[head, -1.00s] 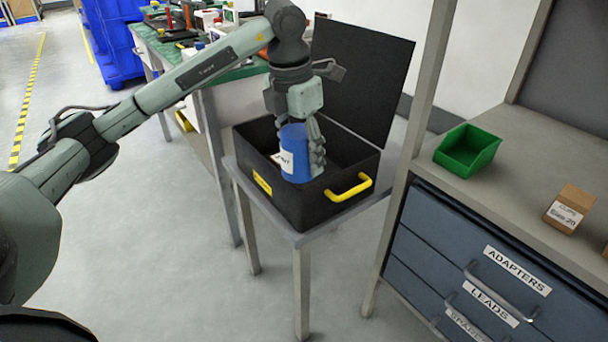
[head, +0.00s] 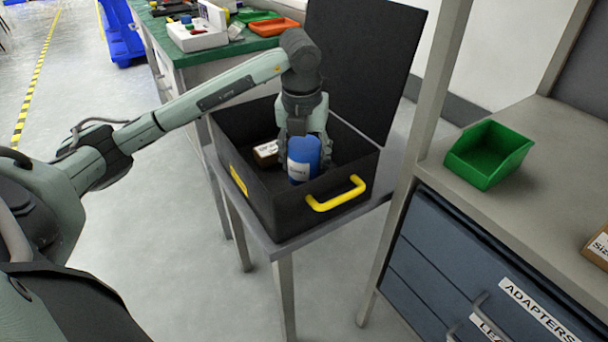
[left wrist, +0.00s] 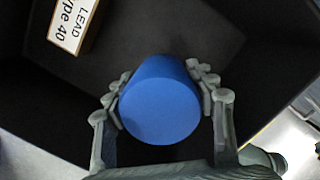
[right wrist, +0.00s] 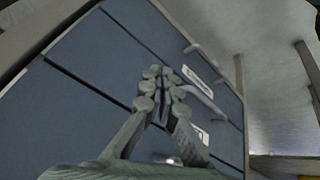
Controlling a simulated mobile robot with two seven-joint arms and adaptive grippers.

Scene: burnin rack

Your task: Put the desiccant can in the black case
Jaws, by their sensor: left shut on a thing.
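The desiccant can (head: 303,160) is blue with a white label. It is inside the open black case (head: 274,208), below the rim; I cannot tell whether it touches the floor. My left gripper (head: 305,143) reaches down into the case and is shut on the can. In the left wrist view the can's blue end (left wrist: 160,105) sits between both fingers (left wrist: 163,98). My right gripper shows only in the right wrist view (right wrist: 163,85), in front of blue drawers, with its fingertips close together and nothing between them.
A small cardboard box (head: 266,152) lies in the case; its label shows in the left wrist view (left wrist: 72,20). The raised lid (head: 362,70) stands behind. A shelf post (head: 420,150) and a green bin (head: 489,154) are on the right.

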